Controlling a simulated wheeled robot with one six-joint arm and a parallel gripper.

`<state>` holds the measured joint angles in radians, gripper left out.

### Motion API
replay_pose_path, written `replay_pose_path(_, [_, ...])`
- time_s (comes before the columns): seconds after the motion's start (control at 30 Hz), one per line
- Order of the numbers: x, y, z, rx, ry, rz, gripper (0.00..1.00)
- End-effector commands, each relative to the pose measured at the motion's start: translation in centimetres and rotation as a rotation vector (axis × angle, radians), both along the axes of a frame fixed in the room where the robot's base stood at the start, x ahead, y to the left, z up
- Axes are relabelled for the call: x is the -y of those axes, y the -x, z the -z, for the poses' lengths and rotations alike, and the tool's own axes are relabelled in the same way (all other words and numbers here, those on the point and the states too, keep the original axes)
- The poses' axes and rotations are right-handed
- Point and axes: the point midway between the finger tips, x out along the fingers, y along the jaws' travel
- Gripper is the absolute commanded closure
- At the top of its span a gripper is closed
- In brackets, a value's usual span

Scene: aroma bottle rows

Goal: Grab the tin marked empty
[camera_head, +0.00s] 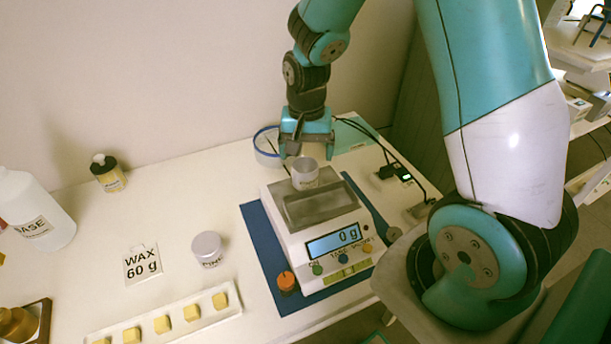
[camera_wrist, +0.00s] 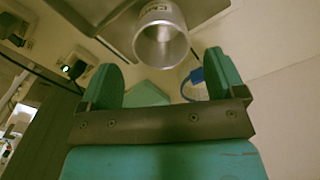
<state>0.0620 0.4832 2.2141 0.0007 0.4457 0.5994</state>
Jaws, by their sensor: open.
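A small open silver tin (camera_head: 305,174) stands upright near the back of the scale's metal pan. Its label is too small to read with certainty. In the wrist view the tin (camera_wrist: 162,38) shows its open mouth, just beyond and between my fingers. My gripper (camera_head: 306,150) is open and empty, pointing down just behind and above the tin. In the wrist view its two teal fingers (camera_wrist: 161,72) are spread apart, and the tin does not appear gripped. A second, lidded tin (camera_head: 208,249) stands on the table left of the scale, its label seeming to read "PINE".
The scale (camera_head: 325,228) reads 0 g and sits on a blue mat (camera_head: 262,230). A "WAX 60 g" card (camera_head: 143,263), a tray of yellow cubes (camera_head: 177,326), a white bottle (camera_head: 35,205) and a dark-topped jar (camera_head: 109,173) stand left. A blue-rimmed container (camera_head: 264,150) is close behind my gripper.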

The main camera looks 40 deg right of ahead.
Motion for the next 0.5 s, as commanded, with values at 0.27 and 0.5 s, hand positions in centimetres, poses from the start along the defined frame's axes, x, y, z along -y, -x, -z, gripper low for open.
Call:
replay_pose_path(0.27, [-0.1, 0.1, 2.3, -0.003, -0.001, -0.002, 0.11])
replay_pose_path(0.5, [-0.3, 0.1, 5.9, -0.002, 0.000, -0.002, 0.11])
